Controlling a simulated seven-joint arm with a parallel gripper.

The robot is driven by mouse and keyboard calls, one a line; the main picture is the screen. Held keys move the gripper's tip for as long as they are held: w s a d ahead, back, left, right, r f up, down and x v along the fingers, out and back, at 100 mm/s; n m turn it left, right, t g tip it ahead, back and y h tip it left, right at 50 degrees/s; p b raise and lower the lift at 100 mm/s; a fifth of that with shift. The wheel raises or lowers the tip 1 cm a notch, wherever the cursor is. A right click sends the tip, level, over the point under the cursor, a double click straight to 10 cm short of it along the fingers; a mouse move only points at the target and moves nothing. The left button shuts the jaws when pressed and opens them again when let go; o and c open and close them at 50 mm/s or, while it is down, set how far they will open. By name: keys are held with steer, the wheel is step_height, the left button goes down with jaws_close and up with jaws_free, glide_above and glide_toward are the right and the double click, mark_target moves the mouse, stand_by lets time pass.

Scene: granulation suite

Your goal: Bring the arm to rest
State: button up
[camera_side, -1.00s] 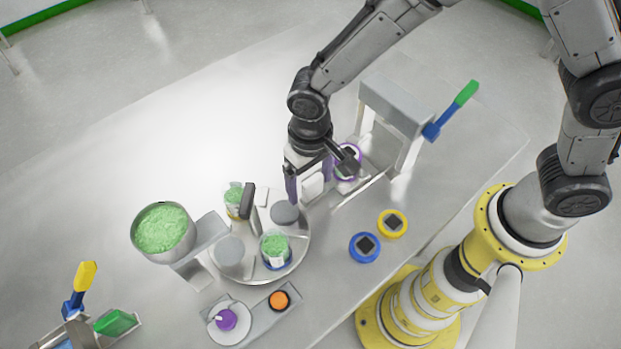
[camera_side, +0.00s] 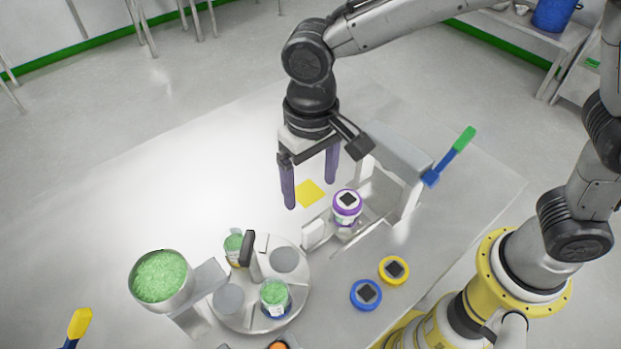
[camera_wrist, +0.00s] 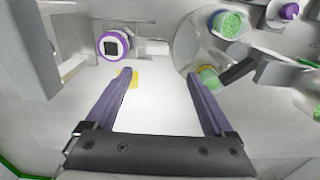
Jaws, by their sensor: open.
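My gripper (camera_side: 310,187) is open and empty, with its two purple fingers pointing down above the table. It also shows in the wrist view (camera_wrist: 163,88), with nothing between the fingers. A jar with a purple lid (camera_side: 347,206) stands in the grey press-like station (camera_side: 400,160), to the right of my gripper in the side view. The same jar (camera_wrist: 113,45) shows beyond the fingers in the wrist view. A yellow square (camera_side: 309,193) lies on the table, seen between my fingers.
A round turntable (camera_side: 250,317) holds jars of green granules, beside a bowl of green granules (camera_side: 160,276). A blue lid (camera_side: 366,294) and a yellow lid (camera_side: 394,270) lie on the right. A green-and-blue handle (camera_side: 450,156) sticks out from the station. The table's left part is clear.

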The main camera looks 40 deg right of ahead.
steer(key=shift+r, duration=0.1)
steer(key=s+d+r+m+t+y, duration=0.1)
steer(key=d+r+m+t, duration=0.1)
steer(key=d+r, duration=0.5)
steer(key=s+d+r+m+t, duration=0.1)
steer(key=d+r, duration=0.4)
steer(key=d, duration=0.4)
steer(key=s+d+f+n+t, duration=0.1)
steer(key=s+d+f, duration=0.1)
steer(key=s+d, duration=0.2)
steer(key=s+d+f+n+t+h, duration=0.1)
steer(key=s+d, duration=0.3)
steer(key=s, duration=0.5)
steer(key=shift+d+f+n+t, duration=0.2)
steer(key=shift+f+n+t, duration=0.1)
steer(key=shift+f+n, duration=0.2)
steer(key=shift+r, duration=0.1)
